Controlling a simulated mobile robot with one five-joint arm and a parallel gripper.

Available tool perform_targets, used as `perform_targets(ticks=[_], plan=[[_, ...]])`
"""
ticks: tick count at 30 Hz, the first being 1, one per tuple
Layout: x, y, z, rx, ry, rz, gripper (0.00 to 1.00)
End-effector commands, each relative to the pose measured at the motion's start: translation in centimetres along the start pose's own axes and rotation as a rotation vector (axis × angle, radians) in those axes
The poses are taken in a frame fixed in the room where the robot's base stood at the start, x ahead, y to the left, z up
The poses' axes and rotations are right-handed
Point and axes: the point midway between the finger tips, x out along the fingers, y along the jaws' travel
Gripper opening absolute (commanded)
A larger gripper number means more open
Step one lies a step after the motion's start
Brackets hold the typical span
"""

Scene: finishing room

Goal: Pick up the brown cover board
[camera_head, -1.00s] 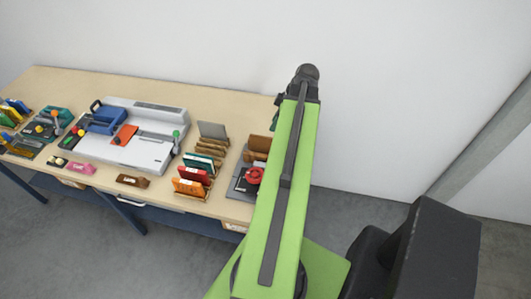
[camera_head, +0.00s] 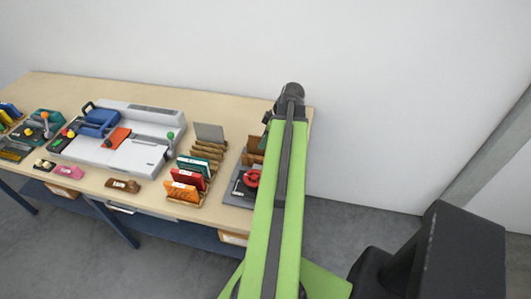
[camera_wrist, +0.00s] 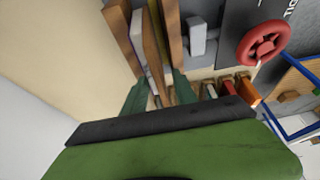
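A brown board (camera_head: 256,144) stands at the right end of the table in the head view, partly hidden by my arm. In the wrist view several brown upright pieces (camera_wrist: 153,40) stand side by side with a pale piece between two of them. I cannot tell for sure which is the cover board. My gripper (camera_wrist: 159,92) shows two green fingers apart, with the lower ends of upright pieces in view between and beyond them. Contact with any piece cannot be told. In the head view the gripper is mostly hidden behind the arm's end.
A red handwheel (camera_head: 252,178) on a dark grey press stands beside the brown board; it also shows in the wrist view (camera_wrist: 263,43). Left of it is a rack with orange (camera_head: 181,191), red and green boards, and a grey board (camera_head: 209,132). A white machine (camera_head: 135,150) stands further left.

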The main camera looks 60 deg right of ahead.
Motion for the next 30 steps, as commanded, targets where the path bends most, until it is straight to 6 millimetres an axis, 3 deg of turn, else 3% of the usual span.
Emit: perform_targets(ticks=[8, 16, 30], plan=[[0.08, -0.03, 0.08, 0.0, -0.001, -0.001, 0.33], [0.05, -0.07, 0.1, 0.0, -0.003, -0.002, 0.0], [0.09, -0.07, 0.13, 0.0, -0.003, -0.003, 0.0]])
